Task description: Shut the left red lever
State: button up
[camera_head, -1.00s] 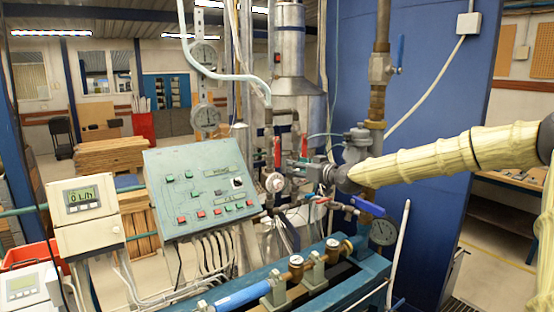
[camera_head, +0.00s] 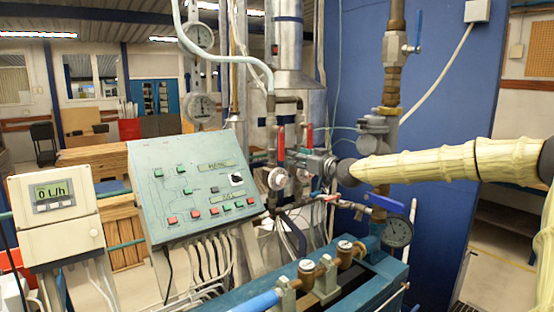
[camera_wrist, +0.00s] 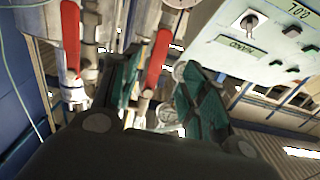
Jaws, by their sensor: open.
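Two red levers stand upright side by side on the pipework in the head view. The left red lever (camera_head: 281,143) is nearer the control panel, and the other red lever (camera_head: 309,137) is to its right. My gripper (camera_head: 318,164) reaches in from the right, level with the lower ends of the levers; its fingers are hard to make out there. The wrist view looks turned over, with the panel at right. There the left red lever (camera_wrist: 157,55) appears between my open, teal-padded fingers (camera_wrist: 164,64), without clear contact. The other red lever (camera_wrist: 71,38) is outside them.
The sloped control panel (camera_head: 190,190) stands left of the levers. A blue-handled valve (camera_head: 384,203) and a round gauge (camera_head: 397,231) sit below my arm. Vertical pipes and hoses crowd the space around the levers. A blue wall (camera_head: 440,120) is behind at right.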

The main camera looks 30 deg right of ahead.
aim_at(282, 151)
jog(key=shift+w+a+r+p, duration=0.15)
jog(key=shift+w+p, duration=0.95)
jog(key=shift+w, duration=1.5)
jog(key=shift+w+a+f+p, duration=0.15)
jog(key=shift+w+p, duration=0.9)
jog(key=shift+w, duration=1.5)
jog(key=shift+r, duration=0.1)
jog(key=shift+c, duration=0.4)
grip_shut()
